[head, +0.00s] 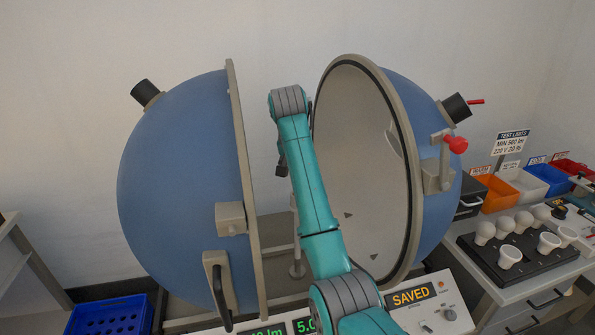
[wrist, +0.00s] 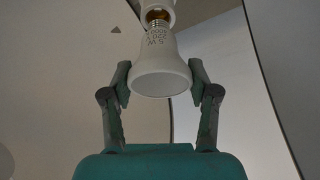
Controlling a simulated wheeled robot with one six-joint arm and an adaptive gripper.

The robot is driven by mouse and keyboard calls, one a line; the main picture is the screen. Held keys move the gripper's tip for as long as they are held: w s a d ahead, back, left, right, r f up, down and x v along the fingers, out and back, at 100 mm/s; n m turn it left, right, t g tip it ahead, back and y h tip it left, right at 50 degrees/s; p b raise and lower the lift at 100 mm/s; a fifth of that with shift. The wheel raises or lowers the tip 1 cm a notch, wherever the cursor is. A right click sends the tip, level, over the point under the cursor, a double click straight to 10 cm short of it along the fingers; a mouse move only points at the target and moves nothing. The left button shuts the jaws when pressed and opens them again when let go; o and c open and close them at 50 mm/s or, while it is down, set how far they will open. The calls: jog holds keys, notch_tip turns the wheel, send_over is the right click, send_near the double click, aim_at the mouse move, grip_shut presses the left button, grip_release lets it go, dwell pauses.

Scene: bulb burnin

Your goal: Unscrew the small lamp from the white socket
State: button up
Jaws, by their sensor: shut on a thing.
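In the wrist view the small lamp (wrist: 160,72) is a white bulb with a wide flat face and printed text near its neck. In the head view my arm reaches between the two halves of the opened blue sphere. The gripper's fingers, the lamp and the socket are hidden there.
The left sphere half (head: 180,190) and the right half with its pale inner face (head: 360,170) stand close on either side of my arm. A control panel reading SAVED (head: 410,298) is in front. A dark bulb tray (head: 520,260), an orange bin (head: 495,192) and a blue crate (head: 108,315) stand nearby.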

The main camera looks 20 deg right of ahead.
jog(key=shift+r, duration=0.9)
